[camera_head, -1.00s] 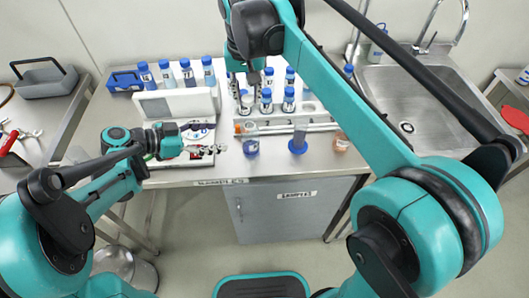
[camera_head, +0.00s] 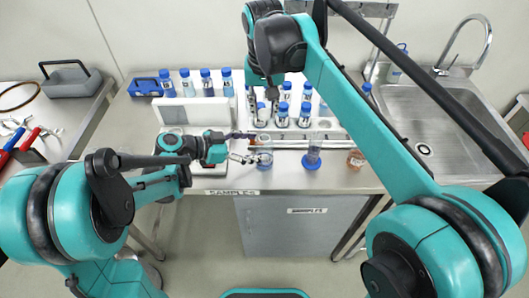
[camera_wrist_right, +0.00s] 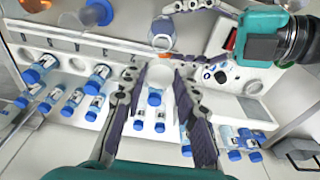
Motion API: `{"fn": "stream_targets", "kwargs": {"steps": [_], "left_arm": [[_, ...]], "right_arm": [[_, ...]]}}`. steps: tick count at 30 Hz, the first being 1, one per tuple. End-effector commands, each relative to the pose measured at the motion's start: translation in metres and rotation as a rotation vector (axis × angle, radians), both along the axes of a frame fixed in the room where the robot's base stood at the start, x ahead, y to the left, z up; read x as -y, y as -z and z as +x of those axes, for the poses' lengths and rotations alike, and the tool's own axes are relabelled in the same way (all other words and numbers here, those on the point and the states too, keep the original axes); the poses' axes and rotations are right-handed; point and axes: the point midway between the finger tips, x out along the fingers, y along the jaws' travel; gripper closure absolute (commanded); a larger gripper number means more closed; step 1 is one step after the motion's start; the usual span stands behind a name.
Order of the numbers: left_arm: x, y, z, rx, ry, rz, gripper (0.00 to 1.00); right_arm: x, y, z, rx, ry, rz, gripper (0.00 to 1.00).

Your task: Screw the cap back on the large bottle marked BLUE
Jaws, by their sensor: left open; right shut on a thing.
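The large open bottle (camera_head: 264,154), with blue liquid low inside, stands upright at the front of the bench. Its label is too small to read. It also shows in the right wrist view (camera_wrist_right: 162,42). My left gripper (camera_head: 250,149) is open, with its fingertips on either side of the bottle or just short of it; contact cannot be told. In the head view my right gripper is partly hidden among the small bottles.
Several blue-capped bottles (camera_head: 283,115) stand in the rack below my right gripper. A blue-based cylinder (camera_head: 313,155) and a brown-liquid beaker (camera_head: 356,159) stand right of the open bottle. More bottles (camera_head: 206,82) stand at back left. The sink (camera_head: 440,115) is at right.

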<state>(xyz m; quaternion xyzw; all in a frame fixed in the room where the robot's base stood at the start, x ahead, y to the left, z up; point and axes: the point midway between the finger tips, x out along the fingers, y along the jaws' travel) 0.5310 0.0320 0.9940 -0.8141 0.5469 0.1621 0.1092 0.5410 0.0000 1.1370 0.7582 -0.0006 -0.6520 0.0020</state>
Motion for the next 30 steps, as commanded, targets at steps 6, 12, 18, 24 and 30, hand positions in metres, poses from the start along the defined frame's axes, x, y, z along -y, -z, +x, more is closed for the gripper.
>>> {"fn": "stream_targets", "kwargs": {"steps": [6,12,18,24,30], "left_arm": [[0.025,0.011,0.010,-0.001,0.002,0.000,0.30],[0.032,0.014,0.013,0.000,-0.001,0.000,0.30],[0.032,0.014,0.013,0.000,-0.001,0.000,0.30],[0.032,0.014,0.013,0.000,-0.001,0.000,0.69],[0.032,0.014,0.013,0.000,-0.001,0.000,1.00]], "right_arm": [[0.000,0.000,0.000,0.000,0.000,0.000,0.80],[0.000,0.000,0.000,0.000,0.000,0.000,0.80],[0.000,0.000,0.000,0.000,0.000,0.000,0.80],[0.000,0.000,0.000,0.000,0.000,0.000,0.80],[0.000,0.000,0.000,0.000,0.000,0.000,0.80]]}}
